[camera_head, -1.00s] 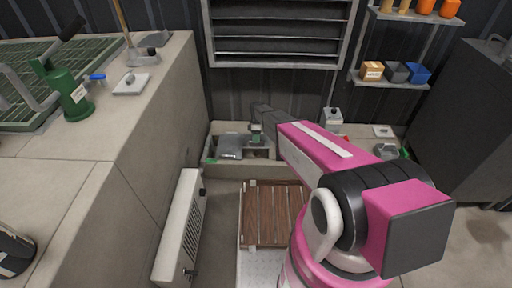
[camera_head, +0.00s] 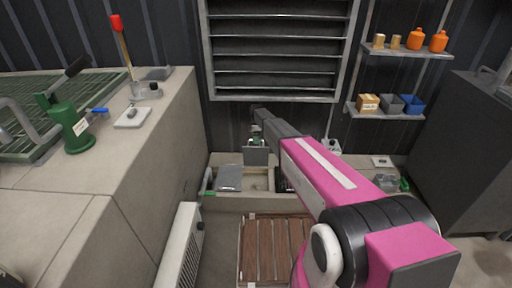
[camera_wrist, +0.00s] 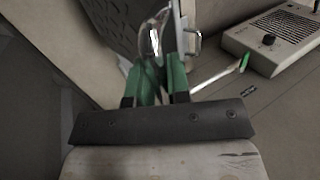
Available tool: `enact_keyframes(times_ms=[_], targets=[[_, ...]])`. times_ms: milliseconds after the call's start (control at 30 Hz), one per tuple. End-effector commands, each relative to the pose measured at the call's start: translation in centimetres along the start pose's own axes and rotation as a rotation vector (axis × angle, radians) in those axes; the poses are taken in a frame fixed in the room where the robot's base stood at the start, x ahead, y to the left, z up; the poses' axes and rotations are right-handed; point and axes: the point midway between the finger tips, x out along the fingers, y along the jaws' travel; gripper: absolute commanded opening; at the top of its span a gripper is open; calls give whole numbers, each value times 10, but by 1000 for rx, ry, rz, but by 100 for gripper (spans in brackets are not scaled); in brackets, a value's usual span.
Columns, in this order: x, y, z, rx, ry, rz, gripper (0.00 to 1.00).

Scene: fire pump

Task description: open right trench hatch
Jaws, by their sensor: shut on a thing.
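The right trench hatch (camera_head: 256,156) is a small grey plate, raised and steeply tilted under my gripper (camera_head: 257,139) at the back trench. In the wrist view the hatch (camera_wrist: 112,22) fills the upper left as a grey textured panel. My gripper's green fingers (camera_wrist: 158,78) are shut on its shiny metal handle (camera_wrist: 152,42). A second grey hatch (camera_head: 229,178) lies flat to the left in the head view. Beside it a beige recess (camera_head: 258,180) shows below the raised plate. My arm hides the right part of the trench.
A slatted wooden mat (camera_head: 272,245) lies in front of the trench. A white panel unit (camera_head: 180,245) stands at the left, near a concrete counter (camera_head: 140,160). A louvred vent (camera_head: 275,50) is on the wall behind. A dark cabinet (camera_head: 465,145) stands at the right.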

Motion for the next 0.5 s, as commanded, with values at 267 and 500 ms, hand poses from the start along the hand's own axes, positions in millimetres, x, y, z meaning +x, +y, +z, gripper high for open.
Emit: enact_keyframes(times_ms=[267, 500], targets=[[-4, 16, 0, 7, 0, 7, 0], [-4, 16, 0, 7, 1, 7, 0]])
